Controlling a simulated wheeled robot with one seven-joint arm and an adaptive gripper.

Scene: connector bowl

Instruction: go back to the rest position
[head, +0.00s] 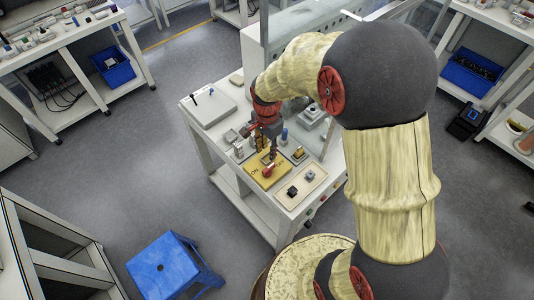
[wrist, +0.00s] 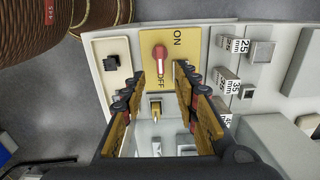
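My gripper (head: 267,150) is over the white workbench (head: 207,139), above the yellow ON/OFF panel (head: 256,174). In the wrist view my gripper (wrist: 160,78) is open, with its two fingers apart and nothing between the tips. The red switch handle (head: 268,170) is on the yellow panel near the fingers. In the wrist view the red handle (wrist: 160,57) lies just beyond the fingertips, and I cannot tell whether it touches them. A small yellow-bodied connector (wrist: 155,108) shows in the gap between the fingers, lower in the picture.
A cream board with a black block (head: 292,191) and a grey block (head: 310,176) is at the bench's front right. Small grey blocks (wrist: 260,52) with number labels are beside the panel. A grey flat box (head: 207,107) is at the back left. A blue stool (head: 165,265) stands on the floor.

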